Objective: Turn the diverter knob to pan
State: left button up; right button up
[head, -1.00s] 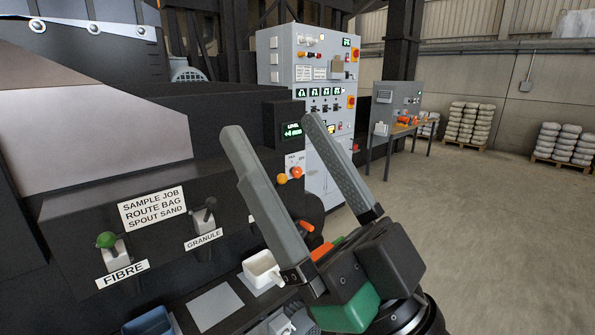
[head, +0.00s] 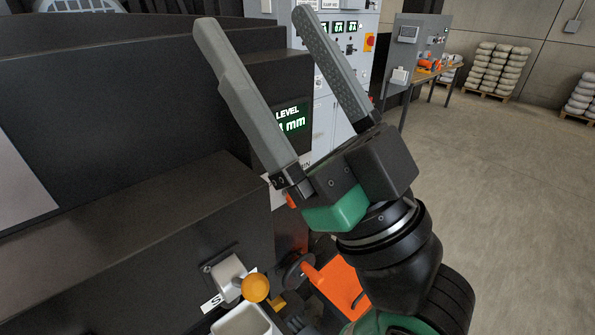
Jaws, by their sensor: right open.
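The diverter knob is mostly hidden behind my right gripper in the head view. A small orange patch (head: 291,201) shows at the gripper's lower left edge and may be part of the knob. The end of a label reading "IN" (head: 305,163) shows just above the gripper body; the PAN side is hidden. My right gripper (head: 256,20) is open and empty, its two long grey fingers wide apart and pointing up and left, in front of the dark machine. I cannot tell whether it touches anything. My left gripper is not in view.
A green level display (head: 292,112) sits behind the fingers. Below are a yellow ball handle (head: 256,288) on a pale block and a white container (head: 244,322). A grey control cabinet (head: 385,20) stands behind. Open floor (head: 520,200) lies right.

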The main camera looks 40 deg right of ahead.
jog(key=w+a+f+n+g+y, duration=0.2)
jog(key=a+f+n+y, duration=0.1)
jog(key=a+y, duration=0.1)
jog(key=w+d+f+m+g+p, duration=0.1)
jog(key=w+d+f+g+p, duration=0.15)
jog(key=f, duration=0.35)
jog(key=w+d+f+g+p, duration=0.1)
jog(key=w+d+f+p, duration=0.1)
jog(key=w+f+p, duration=0.3)
jog(key=s+d+f+m+g+h+p, duration=0.2)
jog(key=s+d+f+m+h+p, duration=0.15)
jog(key=d+f, duration=0.45)
jog(key=s+d+f+m+g+h+p, duration=0.25)
jog(key=s+d+f+m+h, duration=0.2)
jog(key=d+f, duration=0.4)
jog(key=w, duration=0.4)
jog(key=w+a+f+p, duration=0.1)
jog(key=w, duration=0.7)
jog(key=shift+w+a+f+p, duration=0.25)
jog(key=shift+a+f+p, duration=0.05)
jog(key=shift+f, duration=0.05)
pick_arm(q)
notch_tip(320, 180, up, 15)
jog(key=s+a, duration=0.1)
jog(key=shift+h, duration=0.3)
